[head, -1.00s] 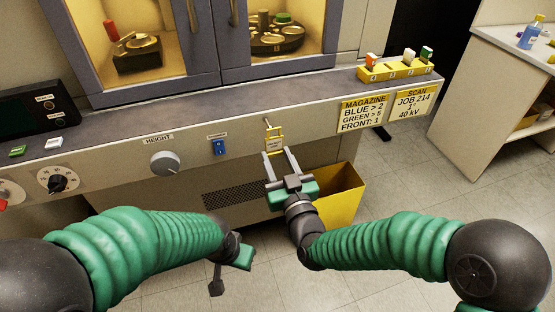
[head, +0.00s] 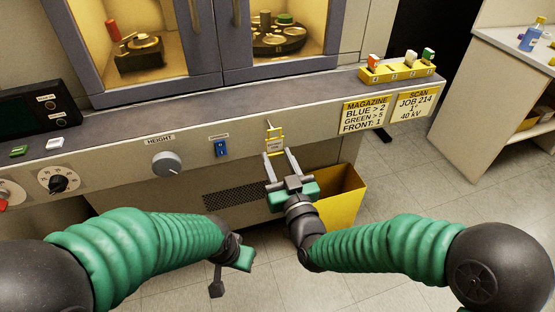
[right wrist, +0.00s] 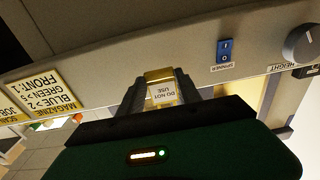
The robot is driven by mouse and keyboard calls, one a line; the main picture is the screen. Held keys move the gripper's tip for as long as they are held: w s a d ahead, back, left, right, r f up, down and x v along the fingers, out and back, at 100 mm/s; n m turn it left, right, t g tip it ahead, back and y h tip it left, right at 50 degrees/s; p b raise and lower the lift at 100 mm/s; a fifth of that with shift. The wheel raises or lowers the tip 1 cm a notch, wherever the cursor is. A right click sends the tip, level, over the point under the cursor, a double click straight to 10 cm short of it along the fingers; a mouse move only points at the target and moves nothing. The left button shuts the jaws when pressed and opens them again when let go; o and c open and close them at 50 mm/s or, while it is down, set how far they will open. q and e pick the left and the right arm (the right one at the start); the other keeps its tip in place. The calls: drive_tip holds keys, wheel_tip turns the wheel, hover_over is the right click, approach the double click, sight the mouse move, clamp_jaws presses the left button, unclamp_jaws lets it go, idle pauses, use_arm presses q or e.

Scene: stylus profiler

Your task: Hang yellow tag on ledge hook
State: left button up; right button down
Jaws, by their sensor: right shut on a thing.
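The yellow tag (head: 275,133) is a small yellow frame with a white label, at the front panel below the ledge. My right gripper (head: 277,156) is shut on its lower part from below. In the right wrist view the tag (right wrist: 161,92) sits between the fingers of the right gripper (right wrist: 160,98), and its label reads "DO NOT USE". The small hook (head: 268,123) shows at the tag's top edge in the head view; I cannot tell whether the tag's opening is around it. My left gripper (head: 222,277) is low at the front, its jaws unclear.
The height knob (head: 167,163) and blue spinner switch (head: 221,148) are on the panel left of the tag. A yellow bin (head: 342,197) stands behind and right of my right gripper. Yellow signs (head: 365,115) hang at the right. The ledge top (head: 220,105) is mostly clear.

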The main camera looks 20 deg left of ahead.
drive_tip(key=shift+w, duration=0.1)
drive_tip(key=shift+b+x, duration=0.3)
drive_tip(key=shift+x, duration=1.65)
drive_tip(key=shift+f, duration=0.15)
drive_tip(key=shift+f+b, duration=0.45)
drive_tip(key=c, duration=0.7)
unclamp_jaws()
drive_tip(key=shift+c, duration=0.2)
drive_tip(key=shift+c, duration=0.5)
approach(273, 153)
drive_tip(key=w, duration=0.1)
drive_tip(key=w+a, duration=0.1)
drive_tip(key=w+f, duration=0.1)
drive_tip(key=shift+a, duration=0.25)
